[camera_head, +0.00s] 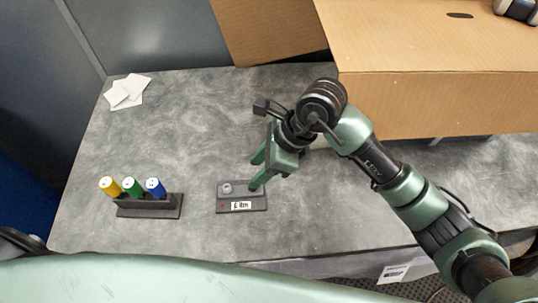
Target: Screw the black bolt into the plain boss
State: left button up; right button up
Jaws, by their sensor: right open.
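A low dark block (257,203) with a "6 Nm" label and a red dot sits near the front of the grey table. A small round grey boss (227,188) stands on its left part. My right gripper (256,172) is open, its green fingers pointing down and left over the right side of the block. One fingertip is close to the block's top; I cannot tell whether it touches. I cannot make out the black bolt; it may be hidden by the gripper. My left gripper is not in view.
A dark rack (150,206) holds yellow, green and blue capped cylinders left of the block. White papers (126,91) lie at the back left. A large cardboard box (430,100) fills the back right, behind my right arm. The table's middle left is clear.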

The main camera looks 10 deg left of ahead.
jog(key=shift+h, duration=0.5)
jog(key=x, duration=0.2)
jog(key=d+p+x, duration=0.1)
jog(key=x, duration=0.2)
jog(key=w+p+x, duration=0.1)
jog(key=x, duration=0.1)
jog(key=shift+d+f, duration=0.1)
jog(key=shift+f, duration=0.55)
grip_shut()
jog(key=m, duration=0.1)
jog(key=m+t+p, duration=0.1)
jog(key=shift+s+r+m+t, duration=0.15)
jog(key=shift+m+t, duration=0.15)
jog(key=shift+m, duration=0.1)
jog(key=shift+m+t+p, duration=0.3)
jog(key=shift+m, duration=0.5)
